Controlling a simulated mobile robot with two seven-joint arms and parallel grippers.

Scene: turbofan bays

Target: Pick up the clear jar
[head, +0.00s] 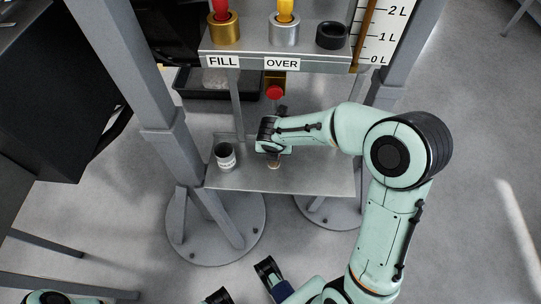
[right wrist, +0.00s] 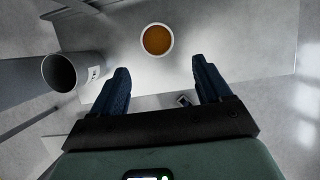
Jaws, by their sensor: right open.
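A small round vessel with a pale rim and amber contents, which looks like the clear jar (right wrist: 157,40), stands on the grey lower shelf. The right wrist view sees it from above, ahead of and between the two dark blue fingers. My right gripper (right wrist: 163,88) is open, and no contact with the jar shows. In the head view the right gripper (head: 270,148) is over the shelf, and only a bit of the jar (head: 273,166) shows below it. Dark finger-like parts, perhaps my left gripper (head: 242,284), show at the bottom edge, cut off; their state is unclear.
A grey labelled cup (head: 225,157) stands on the lower shelf (head: 320,181), left of my right gripper. Above are an upper shelf with FILL and OVER labels (head: 282,63), a red button (head: 274,92) and a black ring (head: 332,35). Posts flank the shelves.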

